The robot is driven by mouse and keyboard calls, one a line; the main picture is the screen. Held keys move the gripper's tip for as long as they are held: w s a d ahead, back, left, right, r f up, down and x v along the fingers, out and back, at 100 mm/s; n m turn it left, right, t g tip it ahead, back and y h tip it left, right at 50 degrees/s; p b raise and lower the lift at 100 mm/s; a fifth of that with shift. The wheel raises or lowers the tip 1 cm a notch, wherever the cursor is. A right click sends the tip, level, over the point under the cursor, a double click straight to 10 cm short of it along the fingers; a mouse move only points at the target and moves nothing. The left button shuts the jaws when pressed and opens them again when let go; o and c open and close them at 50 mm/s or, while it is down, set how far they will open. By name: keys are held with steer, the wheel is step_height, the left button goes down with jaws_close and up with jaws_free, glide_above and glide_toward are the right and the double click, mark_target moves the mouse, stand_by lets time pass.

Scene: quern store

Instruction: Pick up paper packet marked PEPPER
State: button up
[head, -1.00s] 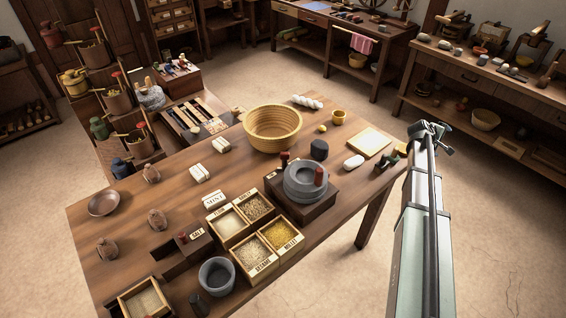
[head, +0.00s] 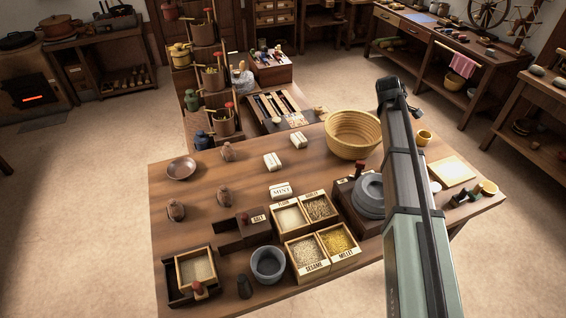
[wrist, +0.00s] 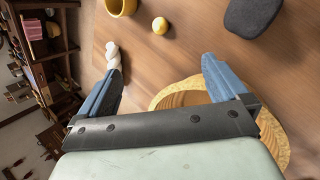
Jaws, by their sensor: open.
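Three white paper packets lie on the wooden table in the head view. The front one (head: 281,191) reads MINT. The other two, the middle packet (head: 272,162) and the back packet (head: 298,140), have markings too small to read, so I cannot tell which is PEPPER. My gripper (wrist: 163,64) is open and empty in the wrist view, its blue fingers wide apart above the table, with the woven basket (wrist: 275,140) partly behind it. No packet shows in the wrist view. In the head view my arm stands right of the packets and its fingers cannot be made out.
The tall basket (head: 352,135) stands right of the packets, between them and my arm. The stone quern (head: 368,195) and grain boxes (head: 320,245) are in front. Bare tabletop surrounds the packets.

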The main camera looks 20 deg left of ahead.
steer(key=s+a+r+n+g+y, duration=0.1)
steer(key=s+a+n, duration=0.3)
steer(key=a, duration=0.7)
steer(key=s+a+r+n+g+y, duration=0.1)
steer(key=s+a, duration=0.5)
steer(key=a, duration=0.6)
steer(key=n+g+y, duration=0.1)
steer(key=n+g, duration=0.2)
steer(key=n, duration=0.3)
glide_toward(273, 159)
steer(key=f, duration=0.9)
steer(key=shift+w+d+f, duration=0.15)
steer(key=shift+d+f, duration=0.05)
steer(key=shift+d, duration=0.05)
steer(key=c, duration=1.1)
steer(key=shift+o, duration=0.2)
